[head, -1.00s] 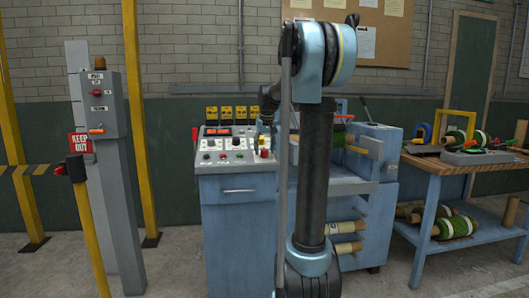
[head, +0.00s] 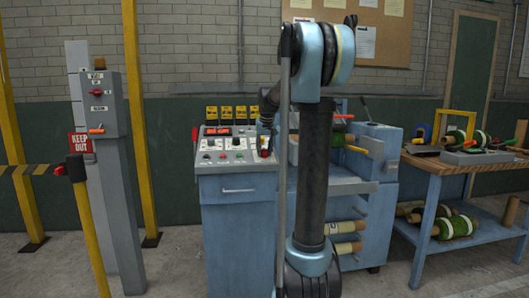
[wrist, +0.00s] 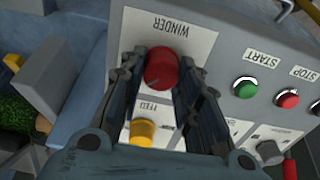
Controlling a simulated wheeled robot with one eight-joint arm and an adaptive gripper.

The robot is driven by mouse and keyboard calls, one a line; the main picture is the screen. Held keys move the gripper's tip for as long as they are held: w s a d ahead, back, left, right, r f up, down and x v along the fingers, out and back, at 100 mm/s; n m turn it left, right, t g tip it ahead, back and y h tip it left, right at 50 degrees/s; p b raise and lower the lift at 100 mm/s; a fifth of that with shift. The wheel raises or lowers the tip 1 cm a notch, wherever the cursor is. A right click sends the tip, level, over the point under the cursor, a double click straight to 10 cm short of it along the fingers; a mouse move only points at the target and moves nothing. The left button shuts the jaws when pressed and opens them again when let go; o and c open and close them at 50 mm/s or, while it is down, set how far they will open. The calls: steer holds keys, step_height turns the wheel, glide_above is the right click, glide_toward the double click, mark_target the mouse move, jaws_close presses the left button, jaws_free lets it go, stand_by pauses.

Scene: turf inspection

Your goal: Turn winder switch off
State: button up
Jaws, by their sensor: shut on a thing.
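The winder switch (wrist: 161,68) is a round red knob on a light plate marked WINDER, which appears upside down in the wrist view. My gripper (wrist: 158,84) has one dark finger on each side of the knob and is shut on it. In the head view my gripper (head: 265,140) is down at the right side of the control panel (head: 230,157), and the red knob (head: 264,153) shows just below it. The knob's exact setting is hard to read.
A yellow FEED knob (wrist: 143,132) sits close by between the fingers' bases. A green START button (wrist: 244,87) and a red STOP button (wrist: 287,98) lie to the right. A grey post (head: 105,180) and a workbench (head: 430,163) flank the machine.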

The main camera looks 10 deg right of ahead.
steer(key=n, duration=0.4)
steer(key=shift+a, duration=0.1)
steer(key=n, duration=0.4)
steer(key=shift+n, duration=0.4)
steer(key=n, duration=0.4)
steer(key=shift+s+n, duration=0.1)
steer(key=shift+n, duration=2.4)
steer(key=o, duration=1.1)
steer(key=shift+c, duration=0.2)
